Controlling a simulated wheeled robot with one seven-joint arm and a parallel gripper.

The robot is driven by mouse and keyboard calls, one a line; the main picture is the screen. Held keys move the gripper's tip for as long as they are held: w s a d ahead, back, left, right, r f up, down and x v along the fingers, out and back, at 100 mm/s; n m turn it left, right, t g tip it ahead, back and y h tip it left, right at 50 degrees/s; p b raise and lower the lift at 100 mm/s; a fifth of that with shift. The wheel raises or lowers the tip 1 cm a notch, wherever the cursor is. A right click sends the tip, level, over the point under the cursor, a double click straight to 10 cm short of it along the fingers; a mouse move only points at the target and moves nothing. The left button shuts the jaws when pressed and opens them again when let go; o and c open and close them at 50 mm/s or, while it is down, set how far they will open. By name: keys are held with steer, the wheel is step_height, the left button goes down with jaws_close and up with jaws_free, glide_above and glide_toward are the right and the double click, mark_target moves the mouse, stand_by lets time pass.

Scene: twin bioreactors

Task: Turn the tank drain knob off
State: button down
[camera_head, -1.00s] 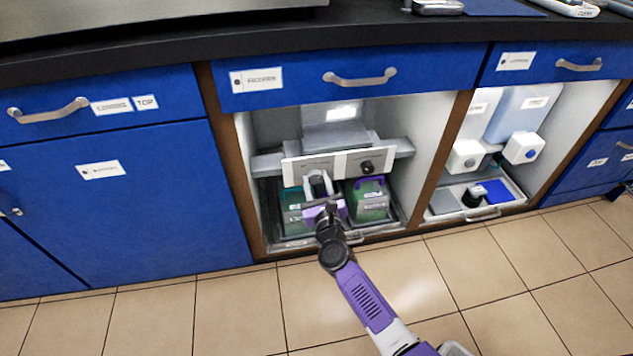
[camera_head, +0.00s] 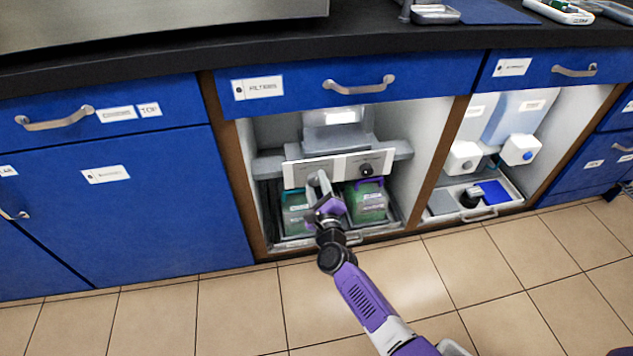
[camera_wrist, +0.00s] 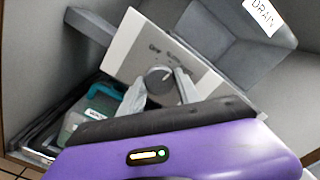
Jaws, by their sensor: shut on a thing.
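A white control panel (camera_head: 338,163) stands inside the open middle cabinet, above two green containers. The left knob is hidden behind my gripper (camera_head: 319,180) in the head view. In the wrist view, this round grey knob (camera_wrist: 159,76) shows on the white panel (camera_wrist: 133,48), under small blurred writing. The fingers of my gripper (camera_wrist: 162,84) lie on either side of the knob and are shut on it. The gripper is rolled relative to the panel. A second, dark knob (camera_head: 366,171) on the panel's right half is untouched.
A green container (camera_head: 367,201) stands below the panel at right, another (camera_head: 295,214) at left, partly behind my gripper. A grey part with a DRAIN label (camera_wrist: 263,16) is above the panel. Cabinet walls close in on both sides. The tiled floor in front is clear.

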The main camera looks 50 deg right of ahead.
steer(key=n+p, duration=0.2)
steer(key=n, duration=0.4)
steer(key=shift+r, duration=0.15)
steer(key=shift+n+p, duration=0.85)
steer(key=shift+n, duration=1.35)
steer(key=c, duration=0.9)
jaws_free()
steer(key=shift+o, duration=0.2)
steer(key=p+v, duration=0.3)
steer(key=v, duration=0.4)
steer(key=shift+s+a, duration=0.25)
steer(key=shift+s, duration=0.1)
steer(key=shift+n, duration=0.3)
